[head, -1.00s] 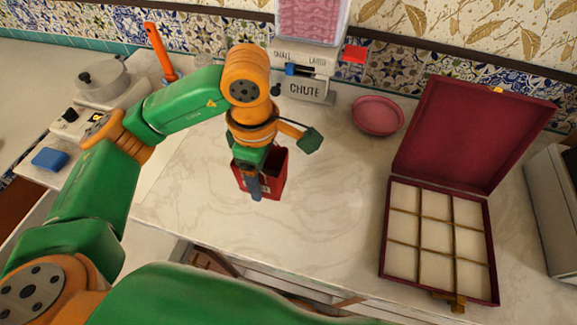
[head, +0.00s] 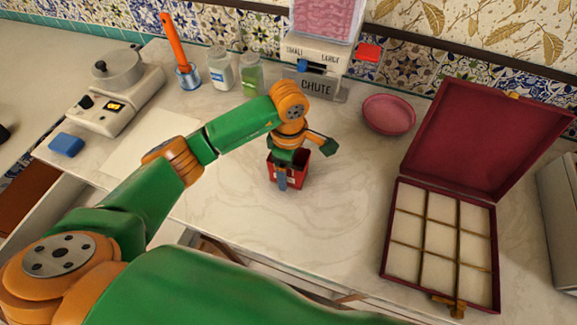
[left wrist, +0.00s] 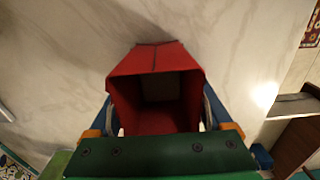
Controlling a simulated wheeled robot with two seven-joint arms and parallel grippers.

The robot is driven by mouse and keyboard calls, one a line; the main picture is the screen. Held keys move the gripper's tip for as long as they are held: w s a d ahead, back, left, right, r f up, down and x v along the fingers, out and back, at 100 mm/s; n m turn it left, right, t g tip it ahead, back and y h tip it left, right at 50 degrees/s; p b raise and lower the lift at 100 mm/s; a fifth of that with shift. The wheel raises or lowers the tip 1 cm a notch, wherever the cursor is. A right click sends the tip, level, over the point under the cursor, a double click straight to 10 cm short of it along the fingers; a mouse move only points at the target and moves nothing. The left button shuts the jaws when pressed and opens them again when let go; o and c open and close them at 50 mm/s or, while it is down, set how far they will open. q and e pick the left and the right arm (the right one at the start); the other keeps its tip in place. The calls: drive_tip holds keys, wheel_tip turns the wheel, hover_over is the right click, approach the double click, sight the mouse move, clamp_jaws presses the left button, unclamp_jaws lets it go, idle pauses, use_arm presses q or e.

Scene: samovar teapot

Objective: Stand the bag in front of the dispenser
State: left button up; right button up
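A small red open-topped bag (head: 299,172) is upright at my left gripper (head: 281,170), on the pale marble counter's middle, forward and left of the chute. In the left wrist view the bag (left wrist: 155,60) sits between the two blue fingers, its open mouth facing the camera. My left gripper is shut on the bag's sides. Whether the bag's base touches the counter I cannot tell. The dispenser (head: 316,86), with a CHUTE label and pink contents above, stands at the back by the tiled wall. My right gripper is not in view.
A pink bowl (head: 388,114) is right of the dispenser. An open maroon box (head: 391,232) with compartments is at right. Jars (head: 220,70), an orange-handled tool (head: 172,38), a pot on a scale-like appliance (head: 115,95) and a blue block (head: 66,145) are at left.

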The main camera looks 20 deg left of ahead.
use_arm(q)
drive_tip(key=shift+o, duration=0.6)
drive_tip(key=shift+r+p, duration=0.35)
drive_tip(key=shift+r, duration=0.05)
wheel_tip(320, 180, up, 5)
drive_tip(key=shift+w+f+b, duration=0.1)
drive_tip(key=shift+b, duration=0.8)
wheel_tip(320, 180, up, 7)
